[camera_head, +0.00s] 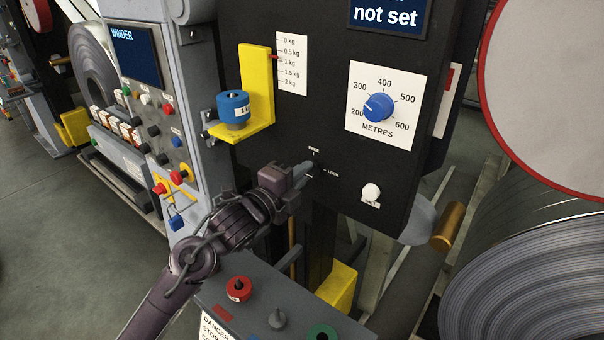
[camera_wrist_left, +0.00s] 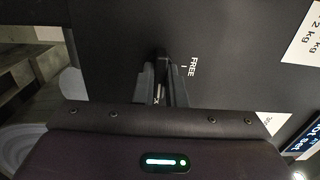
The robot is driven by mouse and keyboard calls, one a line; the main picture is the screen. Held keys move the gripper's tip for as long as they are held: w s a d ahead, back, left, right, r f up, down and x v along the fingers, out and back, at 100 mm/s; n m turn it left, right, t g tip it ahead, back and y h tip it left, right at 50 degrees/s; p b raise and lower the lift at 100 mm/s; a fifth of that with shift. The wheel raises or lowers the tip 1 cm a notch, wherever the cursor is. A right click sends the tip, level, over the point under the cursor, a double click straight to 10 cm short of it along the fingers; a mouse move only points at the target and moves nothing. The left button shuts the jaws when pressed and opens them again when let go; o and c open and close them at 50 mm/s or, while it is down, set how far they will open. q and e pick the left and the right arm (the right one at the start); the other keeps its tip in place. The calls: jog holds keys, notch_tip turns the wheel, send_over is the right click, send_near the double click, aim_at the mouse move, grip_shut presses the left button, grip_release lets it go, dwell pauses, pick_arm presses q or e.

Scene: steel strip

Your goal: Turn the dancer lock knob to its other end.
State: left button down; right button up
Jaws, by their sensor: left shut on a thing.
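The dancer lock knob (camera_wrist_left: 162,56) is a small dark knob on the black panel, mostly hidden between my fingers. In the head view its marks FREE (camera_head: 314,149), above, and LOCK (camera_head: 333,174), to the right, show beside my fingertips. My left gripper (camera_head: 306,170) reaches the panel from the lower left and is shut on the knob. In the left wrist view the two fingers (camera_wrist_left: 163,85) stand on either side of it, with FREE just to their right. I cannot tell which mark the knob points to. My right gripper is in neither view.
A blue weight (camera_head: 233,108) sits on a yellow bracket (camera_head: 257,85) above my left gripper. A METRES dial (camera_head: 378,107) and a white button (camera_head: 371,192) are to the right. A grey box with red and green buttons (camera_head: 262,290) stands below my arm.

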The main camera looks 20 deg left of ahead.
pick_arm(q)
jog(key=shift+f+n+p, duration=0.1)
jog(key=shift+n+p, duration=5.75)
jog(key=shift+n, duration=3.15)
jog(key=c, duration=1.5)
grip_release()
jog(key=shift+s, duration=0.1)
